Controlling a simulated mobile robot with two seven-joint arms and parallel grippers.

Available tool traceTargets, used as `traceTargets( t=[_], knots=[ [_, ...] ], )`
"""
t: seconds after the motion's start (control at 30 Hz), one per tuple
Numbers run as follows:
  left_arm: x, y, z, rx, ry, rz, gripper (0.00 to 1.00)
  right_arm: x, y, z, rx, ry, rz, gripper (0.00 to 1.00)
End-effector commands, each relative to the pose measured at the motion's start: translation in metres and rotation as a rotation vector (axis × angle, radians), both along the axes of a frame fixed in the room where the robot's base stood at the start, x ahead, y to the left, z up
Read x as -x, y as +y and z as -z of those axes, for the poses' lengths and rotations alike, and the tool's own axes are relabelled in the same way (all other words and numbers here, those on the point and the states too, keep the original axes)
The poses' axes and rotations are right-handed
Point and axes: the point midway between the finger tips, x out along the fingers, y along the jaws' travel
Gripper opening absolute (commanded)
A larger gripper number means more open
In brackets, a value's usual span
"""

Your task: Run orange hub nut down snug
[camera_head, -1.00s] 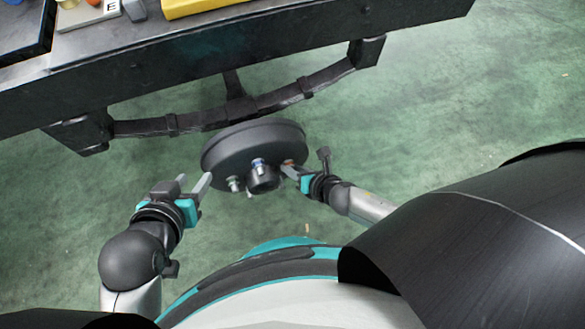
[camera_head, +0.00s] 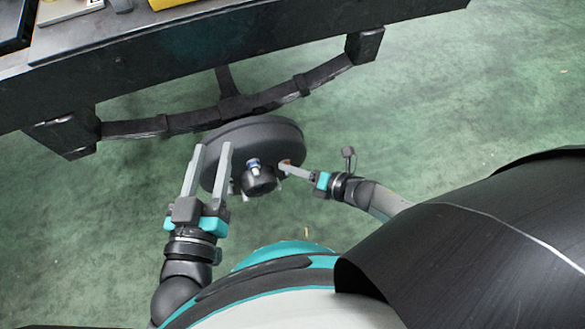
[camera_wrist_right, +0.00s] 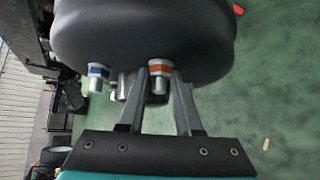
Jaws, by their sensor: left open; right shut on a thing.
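The orange hub nut (camera_wrist_right: 160,68) sits on a stud on the face of the dark round hub (camera_wrist_right: 140,35). In the head view the orange nut (camera_head: 287,162) shows only as a small patch at the right of the hub (camera_head: 262,135). My right gripper (camera_wrist_right: 160,88) is shut on the orange nut, one finger on each side of it. In the head view my right gripper (camera_head: 284,167) reaches it from the right. My left gripper (camera_head: 213,148) is open and empty, its fingers pointing up beside the hub's left edge. How far down the nut sits is unclear.
A blue-marked nut (camera_wrist_right: 98,72) is on a neighbouring stud, next to the dark centre cap (camera_head: 260,180). The leaf spring (camera_head: 180,122) and chassis rail (camera_head: 200,60) run behind the hub. Green floor is open to the right.

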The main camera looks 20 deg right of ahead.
Motion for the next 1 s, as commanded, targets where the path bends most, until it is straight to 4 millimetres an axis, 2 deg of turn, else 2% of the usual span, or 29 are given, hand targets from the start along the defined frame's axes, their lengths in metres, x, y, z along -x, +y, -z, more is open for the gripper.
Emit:
traceTargets(
  t=[0.3, 0.77, 0.8, 0.9, 1.0],
  knots=[
    [0.0023, -0.0011, -0.0022, 0.019, -0.028, -0.002, 0.46, 0.0010, -0.0004, 0.0017, -0.081, 0.006, 0.000, 0.00],
    [0.0021, -0.0011, -0.0028, 0.022, -0.032, -0.003, 0.46, 0.0014, -0.0003, 0.0016, -0.091, 0.005, -0.002, 0.00],
    [0.0022, -0.0011, -0.0028, 0.022, -0.032, -0.003, 0.46, 0.0014, -0.0003, 0.0016, -0.090, 0.005, -0.002, 0.38],
    [0.0022, -0.0011, -0.0027, 0.022, -0.032, -0.003, 0.46, 0.0012, -0.0003, 0.0015, -0.090, 0.005, -0.002, 0.46],
    [0.0022, -0.0011, -0.0026, 0.022, -0.032, -0.003, 0.46, 0.0009, -0.0005, 0.0015, -0.090, 0.005, -0.001, 0.46]
  ],
)
